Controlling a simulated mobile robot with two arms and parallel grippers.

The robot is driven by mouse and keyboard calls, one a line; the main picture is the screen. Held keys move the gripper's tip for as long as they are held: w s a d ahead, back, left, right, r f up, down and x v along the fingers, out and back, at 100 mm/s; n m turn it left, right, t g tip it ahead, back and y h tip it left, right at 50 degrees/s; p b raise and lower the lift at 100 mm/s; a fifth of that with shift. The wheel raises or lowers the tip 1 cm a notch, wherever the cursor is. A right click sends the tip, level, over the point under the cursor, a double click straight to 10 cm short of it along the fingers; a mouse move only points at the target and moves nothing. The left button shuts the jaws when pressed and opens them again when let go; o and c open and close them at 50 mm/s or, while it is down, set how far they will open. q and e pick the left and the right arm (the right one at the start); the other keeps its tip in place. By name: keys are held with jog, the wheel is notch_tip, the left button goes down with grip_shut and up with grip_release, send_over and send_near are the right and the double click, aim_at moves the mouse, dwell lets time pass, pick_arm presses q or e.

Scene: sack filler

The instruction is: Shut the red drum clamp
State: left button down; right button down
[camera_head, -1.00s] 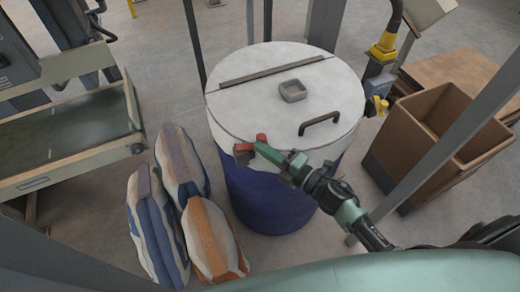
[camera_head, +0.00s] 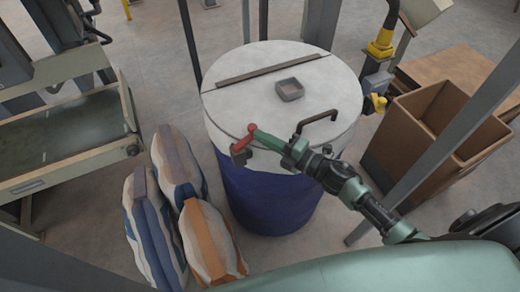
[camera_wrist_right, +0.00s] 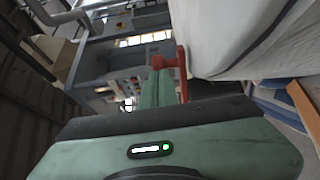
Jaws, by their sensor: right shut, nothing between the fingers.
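The red drum clamp (camera_head: 244,142) sits on the front left rim of the white-lidded blue drum (camera_head: 268,195). Its red lever slants up from a grey-brown base, with its tip near the lid edge. My right gripper (camera_head: 262,137) is shut and empty, its green fingertips right beside the lever's upper part. In the right wrist view the clamp's red lever (camera_wrist_right: 182,72) stands just right of the shut green fingers (camera_wrist_right: 158,88), close to the pale drum side. Whether they touch is unclear. My left gripper is out of view.
The lid has a dark handle (camera_head: 318,121) and a small grey square cup (camera_head: 289,89). Striped sacks (camera_head: 181,215) lie left of the drum. A brown open box (camera_head: 440,130) and a grey post (camera_head: 450,145) stand to the right.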

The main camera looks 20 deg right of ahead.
jog(key=shift+w, duration=0.45)
jog(key=shift+s, duration=0.1)
dwell(0.4)
